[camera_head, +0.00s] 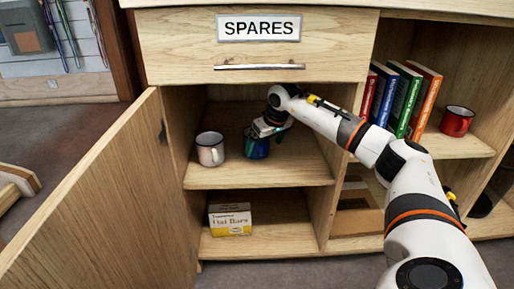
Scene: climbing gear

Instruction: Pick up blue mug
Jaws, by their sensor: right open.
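The blue mug (257,149) stands on the upper shelf inside the open cabinet, to the right of a white mug (210,149). My right arm reaches in from the right. My right gripper (262,133) is at the top of the blue mug and covers part of its rim. Its jaws are open; whether the fingers straddle the mug's wall or touch it is hard to tell at this size. My left gripper is not in view.
The cabinet door (103,205) stands open at the left. The drawer (258,45) marked SPARES is shut above. A yellow and white bar box (230,218) sits on the lower shelf. Books (408,98) and a red mug (457,121) stand on the right shelf.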

